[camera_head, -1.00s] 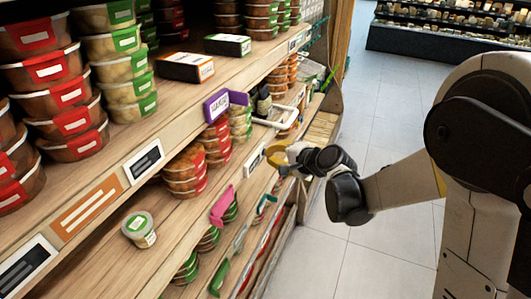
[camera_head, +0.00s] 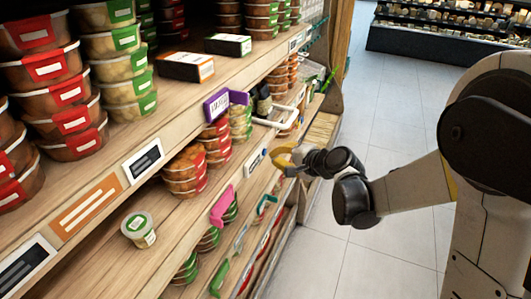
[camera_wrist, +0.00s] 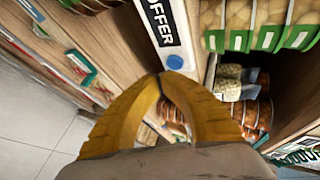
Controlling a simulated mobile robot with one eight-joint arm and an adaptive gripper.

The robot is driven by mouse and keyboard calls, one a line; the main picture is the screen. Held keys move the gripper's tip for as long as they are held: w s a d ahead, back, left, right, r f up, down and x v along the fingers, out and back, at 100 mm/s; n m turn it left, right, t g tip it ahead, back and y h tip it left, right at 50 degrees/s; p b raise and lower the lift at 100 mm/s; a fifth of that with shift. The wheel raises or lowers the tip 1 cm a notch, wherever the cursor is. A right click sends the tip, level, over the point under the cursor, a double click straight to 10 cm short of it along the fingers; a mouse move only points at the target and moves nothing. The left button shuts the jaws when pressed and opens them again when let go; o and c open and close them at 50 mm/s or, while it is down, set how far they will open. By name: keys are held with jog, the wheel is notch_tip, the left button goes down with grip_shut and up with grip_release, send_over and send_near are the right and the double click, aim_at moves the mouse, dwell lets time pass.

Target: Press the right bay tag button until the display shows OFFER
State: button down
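The right bay tag (camera_head: 255,160) is a white and dark label on the shelf edge, just left of my gripper (camera_head: 280,157) in the head view. In the wrist view the tag's dark display (camera_wrist: 158,22) reads OFFER in white letters. Its round blue button (camera_wrist: 175,62) sits at the display's lower end. My gripper's yellow fingers (camera_wrist: 163,76) are shut, with the tips together and nothing visible between them. The tips are just below the button in the wrist view and look apart from it.
A purple tag (camera_head: 216,106) and a pink clip (camera_head: 222,207) stick out from the shelves nearby. Stacked food tubs (camera_head: 185,170) fill the shelves. A small tub (camera_head: 139,229) stands near the lower shelf's front edge. The tiled floor (camera_head: 385,255) on the right is clear.

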jog(key=shift+s+d, duration=0.3)
jog(key=shift+d, duration=0.5)
jog(key=shift+s+d, duration=0.25)
jog(key=shift+d, duration=0.5)
jog(key=shift+s+d, duration=0.3)
jog(key=shift+d, duration=0.5)
jog(key=s+d+b, duration=0.1)
jog(key=s+d, duration=0.1)
jog(key=d, duration=0.3)
jog(key=shift+d, duration=0.35)
